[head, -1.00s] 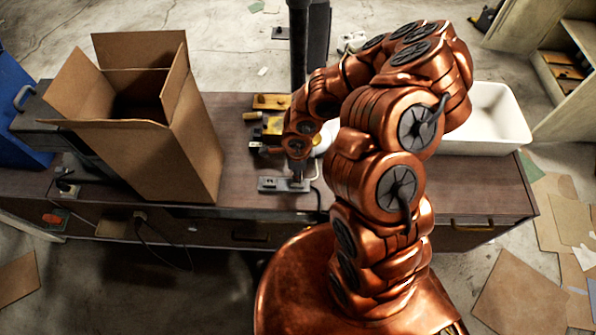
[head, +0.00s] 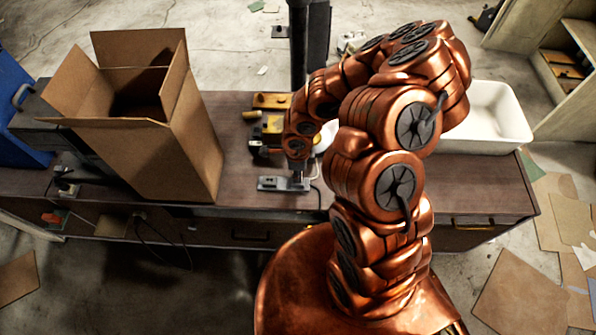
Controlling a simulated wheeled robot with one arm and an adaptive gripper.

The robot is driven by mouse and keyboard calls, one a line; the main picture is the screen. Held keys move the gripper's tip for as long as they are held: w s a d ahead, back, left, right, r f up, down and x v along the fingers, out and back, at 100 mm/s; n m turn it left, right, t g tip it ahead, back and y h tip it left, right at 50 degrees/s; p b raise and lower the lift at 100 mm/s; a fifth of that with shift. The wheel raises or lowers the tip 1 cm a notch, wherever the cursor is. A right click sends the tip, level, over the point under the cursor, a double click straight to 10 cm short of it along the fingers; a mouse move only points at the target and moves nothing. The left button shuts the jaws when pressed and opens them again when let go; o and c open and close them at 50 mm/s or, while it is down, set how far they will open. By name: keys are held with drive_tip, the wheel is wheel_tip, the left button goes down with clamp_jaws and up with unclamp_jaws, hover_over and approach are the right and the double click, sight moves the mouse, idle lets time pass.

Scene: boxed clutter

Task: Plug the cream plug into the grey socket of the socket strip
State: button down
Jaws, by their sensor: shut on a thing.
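The socket strip (head: 270,184) lies near the front edge of the brown bench, in the middle of the head view. My gripper (head: 298,182) points down at the right end of the strip. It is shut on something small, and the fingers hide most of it. I take this to be the cream plug, but its body cannot be made out. A thin pale cable (head: 318,193) runs along the bench just right of the gripper. The grey socket cannot be told apart from here, and I cannot tell whether the plug touches or enters the strip.
A tall open cardboard box (head: 180,150) stands left of the strip. A white bin (head: 495,125) is at the right of the bench (head: 235,135). Yellow and black items (head: 270,125) lie behind the strip. My arm covers the bench's middle right.

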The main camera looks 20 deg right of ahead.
drive_tip(key=shift+f+b, duration=0.3)
drive_tip(key=shift+f, duration=0.25)
drive_tip(key=c, duration=0.9)
unclamp_jaws()
drive_tip(key=shift+c, duration=0.2)
drive_tip(key=shift+w+r, duration=0.15)
drive_tip(key=shift+r, duration=5.85)
drive_tip(key=shift+c, duration=0.2)
